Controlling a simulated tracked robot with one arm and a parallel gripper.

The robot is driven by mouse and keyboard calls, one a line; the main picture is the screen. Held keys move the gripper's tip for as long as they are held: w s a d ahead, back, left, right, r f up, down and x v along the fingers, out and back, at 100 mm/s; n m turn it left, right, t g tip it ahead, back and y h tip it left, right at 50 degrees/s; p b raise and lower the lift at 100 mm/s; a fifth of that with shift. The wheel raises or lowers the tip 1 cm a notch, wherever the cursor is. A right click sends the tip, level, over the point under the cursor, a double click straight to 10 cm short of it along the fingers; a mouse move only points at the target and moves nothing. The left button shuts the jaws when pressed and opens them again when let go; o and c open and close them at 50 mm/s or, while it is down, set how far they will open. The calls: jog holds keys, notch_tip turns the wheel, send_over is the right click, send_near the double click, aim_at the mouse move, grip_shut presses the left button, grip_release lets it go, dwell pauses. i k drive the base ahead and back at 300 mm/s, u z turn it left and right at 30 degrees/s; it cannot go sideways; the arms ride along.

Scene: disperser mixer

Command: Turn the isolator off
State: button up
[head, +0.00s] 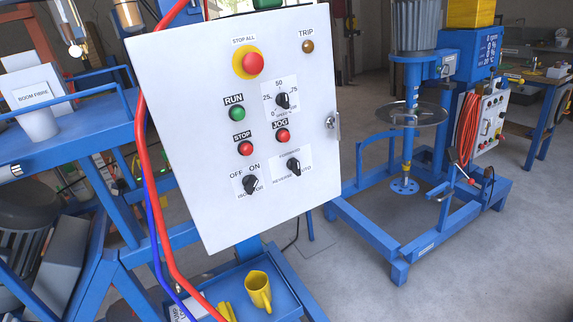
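A white control panel (200,75) fills the middle of the head view, tilted in the picture. At its lower left is a black rotary knob (251,184) with OFF printed at its upper left and ON at its upper right. The small print below the knob is too blurred to read, so I cannot tell whether it is the isolator. The knob's pointer seems to lean up and right, but it is too small to be sure. No other switch in view is legibly marked isolator. My gripper is not in view.
The panel also has a red STOP ALL button (252,63), green RUN button (237,113), red STOP (246,148) and JOG (282,135) buttons and two more knobs. Red hose (142,130) runs down its left side. A blue mixer (405,150) stands right; grey floor (345,275) is clear in front.

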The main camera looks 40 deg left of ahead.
aim_at(249, 183)
jog(key=u, duration=0.05)
jog(key=i, duration=1.05)
jog(key=z, duration=2.1)
jog(key=i, duration=0.9)
jog(key=u, duration=3)
jog(key=i, duration=0.25)
jog(key=u, duration=0.25)
